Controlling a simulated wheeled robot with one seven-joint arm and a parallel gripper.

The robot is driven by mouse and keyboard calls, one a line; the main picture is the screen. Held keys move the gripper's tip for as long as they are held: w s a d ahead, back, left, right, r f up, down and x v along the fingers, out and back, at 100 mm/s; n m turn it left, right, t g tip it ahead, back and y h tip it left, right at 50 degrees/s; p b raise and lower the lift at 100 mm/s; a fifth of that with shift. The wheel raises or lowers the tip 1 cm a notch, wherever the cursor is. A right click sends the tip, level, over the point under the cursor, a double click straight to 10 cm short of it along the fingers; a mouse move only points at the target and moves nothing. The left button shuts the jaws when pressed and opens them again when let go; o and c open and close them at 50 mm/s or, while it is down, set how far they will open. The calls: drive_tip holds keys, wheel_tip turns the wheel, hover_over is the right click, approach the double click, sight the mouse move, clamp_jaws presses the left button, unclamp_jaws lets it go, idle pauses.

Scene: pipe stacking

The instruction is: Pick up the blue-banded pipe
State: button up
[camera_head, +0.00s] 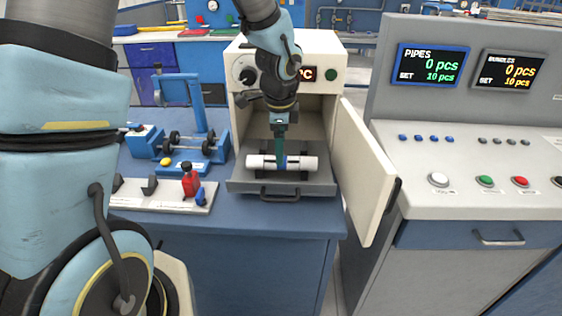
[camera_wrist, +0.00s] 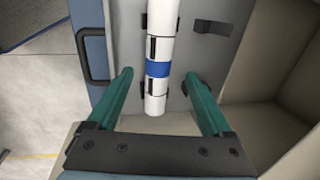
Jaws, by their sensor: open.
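The blue-banded pipe (camera_head: 302,162) is white with a blue band near its middle. It lies across the pulled-out drawer tray (camera_head: 240,183) of the cream oven-like cabinet. In the wrist view the pipe (camera_wrist: 157,88) runs down the picture between my fingers, with dark clips beside it. My gripper (camera_head: 280,160) is over the tray, pointing down at the pipe's middle. In the wrist view my gripper (camera_wrist: 160,88) has its two green fingers wide apart, one on each side of the pipe, with gaps on both sides. Whether the fingertips reach the pipe's height is unclear.
The cabinet's door (camera_head: 362,165) stands open at the right. A blue fixture with rollers (camera_head: 188,145) and a plate with a red clamp (camera_head: 190,182) stand left of the tray. A control console (camera_head: 470,175) with two displays is at the right.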

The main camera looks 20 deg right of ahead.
sight(292, 163)
drive_tip(key=shift+w+d+f+p, duration=0.15)
drive_tip(key=shift+f+p, duration=0.2)
drive_tip(key=shift+f, duration=0.95)
drive_tip(key=shift+w+d+f+p, duration=0.15)
drive_tip(key=shift+f+p, duration=0.2)
drive_tip(key=shift+f, duration=0.9)
drive_tip(key=shift+c, duration=0.3)
clamp_jaws()
